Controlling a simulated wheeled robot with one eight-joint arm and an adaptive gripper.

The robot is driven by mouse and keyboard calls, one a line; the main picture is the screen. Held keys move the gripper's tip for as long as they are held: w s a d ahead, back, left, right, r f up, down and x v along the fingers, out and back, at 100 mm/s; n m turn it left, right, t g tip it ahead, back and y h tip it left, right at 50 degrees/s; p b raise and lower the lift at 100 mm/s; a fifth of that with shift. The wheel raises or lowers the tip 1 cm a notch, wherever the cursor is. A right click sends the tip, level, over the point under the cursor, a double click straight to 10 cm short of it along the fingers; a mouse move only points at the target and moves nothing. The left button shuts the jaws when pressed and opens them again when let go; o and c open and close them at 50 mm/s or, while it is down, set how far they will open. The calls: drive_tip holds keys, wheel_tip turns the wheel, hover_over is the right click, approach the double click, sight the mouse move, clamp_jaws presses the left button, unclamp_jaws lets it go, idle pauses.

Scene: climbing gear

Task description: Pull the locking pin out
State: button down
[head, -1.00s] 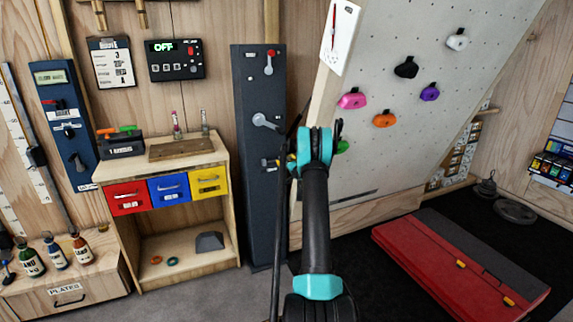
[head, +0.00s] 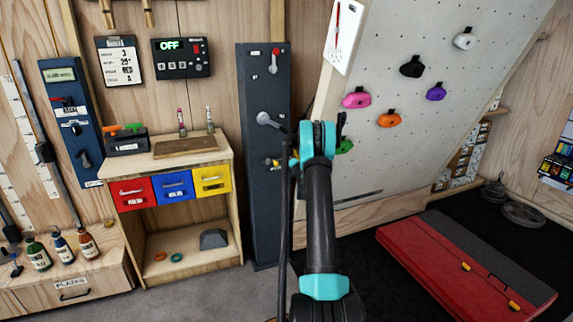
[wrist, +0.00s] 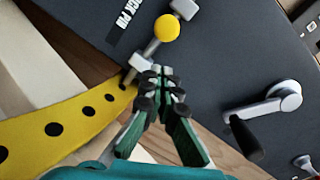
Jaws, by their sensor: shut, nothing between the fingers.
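The locking pin (wrist: 166,28) has a round yellow knob on a metal shaft and sits at the upper middle of the wrist view, beside a partly visible label ending in "CK PIN". Its shaft runs down-left into a metal block by a yellow curved bar (wrist: 60,125) with black holes. In the head view the pin (head: 270,162) is small, on the dark column (head: 262,215). My gripper (wrist: 162,76) is shut and empty, just below the knob and beside the block, apart from the knob. I cannot tell whether it touches the block. My arm hides the gripper in the head view.
A grey crank with a black handle (wrist: 245,138) lies right of my gripper. The leaning climbing wall (head: 400,130) rises right of the column. A drawer cabinet (head: 222,235) stands to its left. A red and black pad (head: 430,262) lies on the floor at right.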

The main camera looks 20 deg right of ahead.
drive_tip(key=s+d+r, duration=0.1)
drive_tip(key=s, duration=0.9)
drive_tip(key=shift+d+r, duration=0.15)
drive_tip(key=shift+r, duration=0.15)
